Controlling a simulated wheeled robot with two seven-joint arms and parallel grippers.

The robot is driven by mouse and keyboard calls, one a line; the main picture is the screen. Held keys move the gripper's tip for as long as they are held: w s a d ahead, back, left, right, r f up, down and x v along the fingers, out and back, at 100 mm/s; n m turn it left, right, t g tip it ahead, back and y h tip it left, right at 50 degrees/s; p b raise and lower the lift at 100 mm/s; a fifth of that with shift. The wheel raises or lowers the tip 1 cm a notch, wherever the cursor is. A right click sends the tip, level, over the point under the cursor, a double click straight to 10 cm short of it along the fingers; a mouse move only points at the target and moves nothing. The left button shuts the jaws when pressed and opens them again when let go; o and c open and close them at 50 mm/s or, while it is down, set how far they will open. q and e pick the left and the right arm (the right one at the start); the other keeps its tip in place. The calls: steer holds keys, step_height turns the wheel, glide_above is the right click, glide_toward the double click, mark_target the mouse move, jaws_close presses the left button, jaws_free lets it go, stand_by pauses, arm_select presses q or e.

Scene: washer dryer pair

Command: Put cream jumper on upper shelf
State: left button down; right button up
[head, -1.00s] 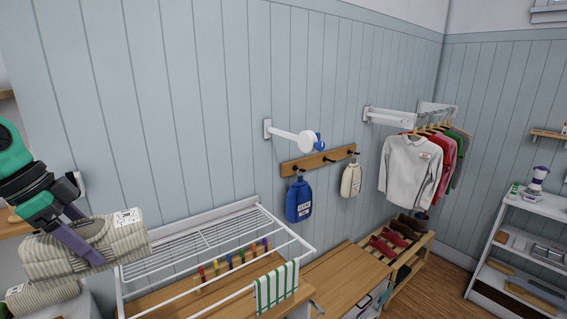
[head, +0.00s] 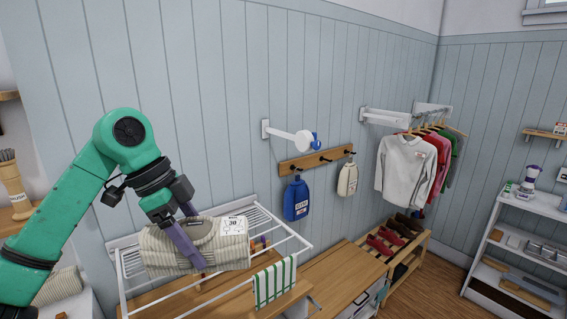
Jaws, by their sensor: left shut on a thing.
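My left gripper (head: 187,238) is shut on the cream jumper (head: 222,254), a folded, ribbed bundle with a white tag marked 30. The jumper is in front of the white wire drying rack (head: 290,238) in the head view and hides much of its left part. I cannot tell whether it touches the rack. Another cream ribbed folded garment (head: 58,287) lies at the lower left, partly behind my left arm. My right gripper is not in view. I cannot tell which surface is the upper shelf.
A green-striped cloth (head: 274,283) hangs on the rack's front. Clothes hang at the right above a wooden shoe rack (head: 405,250). A white shelf unit (head: 520,235) stands far right. A wooden top (head: 335,270) has clear room.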

mark_target(216, 243)
arm_select(q)
steer(key=d+m, duration=0.1)
steer(key=d, duration=0.2)
steer(key=shift+d+f, duration=0.15)
steer(key=shift+f, duration=0.05)
steer(key=s+d+f+m+g+y, duration=0.1)
steer(key=d+f+m+g+y, duration=0.2)
steer(key=f+m, duration=0.75)
steer(key=s+d+f+m+g+y, duration=0.1)
steer(key=d+f+m+y, duration=0.3)
steer(key=m, duration=1.1)
steer(key=s+d+f+m+t+h, duration=0.25)
steer(key=s+f+m+t, duration=0.2)
steer(key=m, duration=1.15)
steer(key=s+d+f+m+t+h, duration=0.1)
steer(key=s+d+f+m+t, duration=0.4)
steer(key=m, duration=1.1)
steer(key=w+a+f+n+g, duration=0.1)
steer(key=a+f, duration=0.1)
steer(key=a, duration=0.8)
steer(key=w+a+f+n+g, duration=0.1)
steer(key=a+f+n, duration=0.15)
steer(key=a, duration=0.65)
step_height(216, 243, down, 8)
steer(key=b, duration=0.7)
steer(key=shift+a+r+m+y, duration=0.25)
steer(key=shift+a+m+y, duration=0.05)
steer(key=shift+m+y, duration=0.15)
steer(key=shift+t, duration=0.25)
